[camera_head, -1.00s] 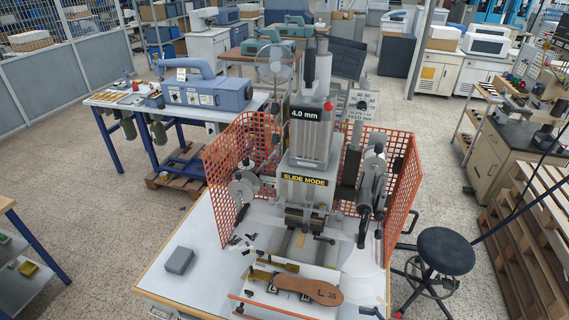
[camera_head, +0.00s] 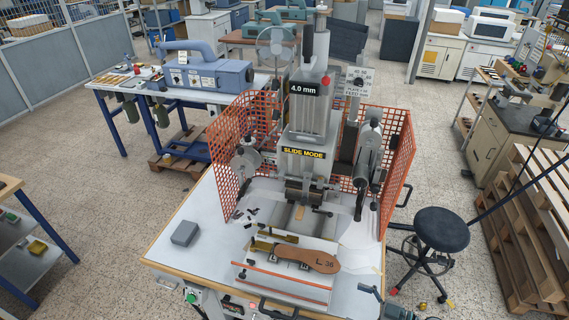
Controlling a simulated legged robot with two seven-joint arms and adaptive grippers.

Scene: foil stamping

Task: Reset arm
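Neither of my grippers shows clearly in the head view. The foil stamping machine (camera_head: 308,120) stands upright on a white-topped table (camera_head: 190,265), with "SLIDE MODE" and "4.0 mm" labels. In front of its head lies a brown insole (camera_head: 308,259) marked "L 36", resting on a pale fixture plate (camera_head: 285,285) with an orange-red bar along it. A dark grey part (camera_head: 370,290) shows at the bottom right by the table's front corner. I cannot tell what it is.
Orange mesh guards (camera_head: 398,165) flank the machine. A grey box (camera_head: 185,233) sits on the table's left side, with bare tabletop around it. A black stool (camera_head: 441,229) stands at the right. A blue machine (camera_head: 205,72) stands on a bench behind.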

